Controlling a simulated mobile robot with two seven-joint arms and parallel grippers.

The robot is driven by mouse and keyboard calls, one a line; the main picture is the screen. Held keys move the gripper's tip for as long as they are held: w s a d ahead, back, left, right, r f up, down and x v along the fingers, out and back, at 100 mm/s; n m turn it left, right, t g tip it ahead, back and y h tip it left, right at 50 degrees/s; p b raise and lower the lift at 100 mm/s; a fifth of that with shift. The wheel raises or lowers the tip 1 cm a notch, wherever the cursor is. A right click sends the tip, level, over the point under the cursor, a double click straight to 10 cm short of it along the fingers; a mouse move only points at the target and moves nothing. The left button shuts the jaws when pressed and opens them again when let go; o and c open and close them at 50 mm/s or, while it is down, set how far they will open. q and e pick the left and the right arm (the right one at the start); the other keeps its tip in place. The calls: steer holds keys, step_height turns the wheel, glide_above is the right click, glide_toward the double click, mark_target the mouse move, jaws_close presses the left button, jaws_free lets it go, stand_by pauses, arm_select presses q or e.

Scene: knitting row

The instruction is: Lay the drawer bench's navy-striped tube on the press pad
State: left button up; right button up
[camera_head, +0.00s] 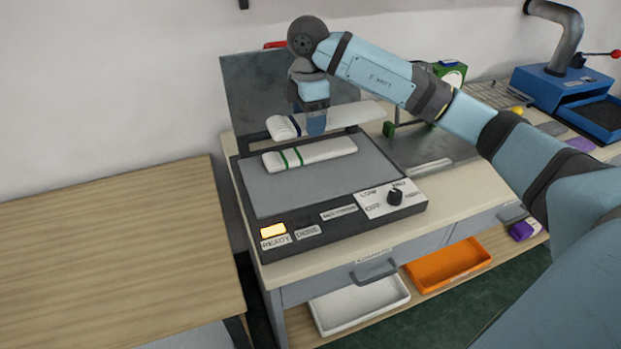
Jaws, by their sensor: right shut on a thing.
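The navy-striped tube (352,115) is a long white knitted piece with dark navy bands near its left end. My right gripper (316,125) is shut on it, fingers pointing down, and covers part of it just right of the bands. The tube is level over the back part of the press pad (300,192), a flat grey plate; whether it touches the pad is hard to tell. A white tube with green stripes (325,151) lies on the pad just in front of it. My left gripper is not in view.
The press's dark upright plate (252,95) stands behind the pad. Its front panel has a lit READY lamp (272,230) and a knob (395,196). The front of the pad is bare. A wooden table (110,250) is left; a blue machine (550,90) stands far right.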

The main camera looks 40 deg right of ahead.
glide_above(309, 185)
step_height(309, 185, down, 12)
step_height(309, 185, down, 4)
steer(key=shift+f+b, duration=0.2)
steer(key=shift+b, duration=0.1)
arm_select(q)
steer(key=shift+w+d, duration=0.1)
arm_select(e)
steer(key=shift+f, duration=0.15)
steer(key=shift+f, duration=0.1)
steer(key=shift+f, duration=0.1)
steer(key=o, duration=0.9)
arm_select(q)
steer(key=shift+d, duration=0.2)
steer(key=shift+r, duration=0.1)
